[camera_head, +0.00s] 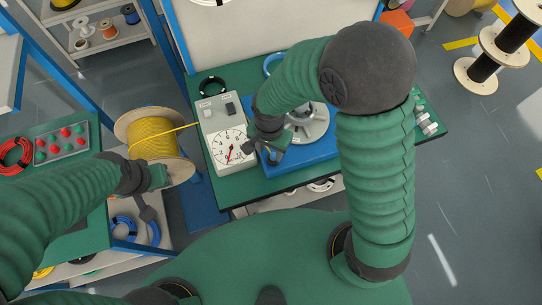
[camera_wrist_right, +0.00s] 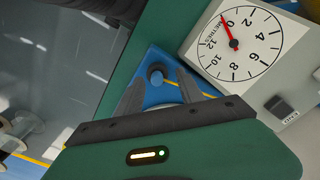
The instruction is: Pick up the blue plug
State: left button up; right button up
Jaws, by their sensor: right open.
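A blue plug (camera_wrist_right: 155,76) with a round top stands on a blue base plate (camera_wrist_right: 153,57) in the right wrist view. My right gripper (camera_wrist_right: 161,76) is open, with one finger on each side of the plug in that picture. I cannot tell whether the fingers touch it or how high they are above it. In the head view my right gripper (camera_head: 268,150) is over the left end of the blue base plate (camera_head: 318,163) and hides the plug. My left gripper (camera_head: 156,180) is by the yellow cable spool; its jaws are not clear.
A white meter box (camera_head: 235,167) with a round dial stands close to the left of my right gripper. A yellow cable (camera_head: 178,134) runs from its spool (camera_head: 176,170) toward the box. A grey round part (camera_head: 313,128) sits on the base plate, partly behind my right arm.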

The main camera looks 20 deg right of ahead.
aim_at(272, 155)
notch_tip(272, 155, down, 3)
jog(key=shift+w+r, duration=0.1)
jog(key=shift+r, duration=0.05)
jog(key=shift+d, duration=0.35)
jog(key=shift+d+f, duration=0.2)
jog(key=shift+d, duration=0.45)
jog(key=shift+c, duration=0.5)
jog(key=shift+d, duration=0.1)
jog(key=shift+c, duration=2.4)
jog(key=shift+a+r, duration=0.1)
jog(key=shift+a, duration=0.5)
grip_shut()
jog(key=shift+a, duration=0.15)
jog(key=shift+d, duration=0.35)
pick_arm(q)
jog(key=shift+d+r, duration=0.15)
jog(key=shift+d, duration=0.45)
pick_arm(e)
jog(key=shift+r, duration=0.1)
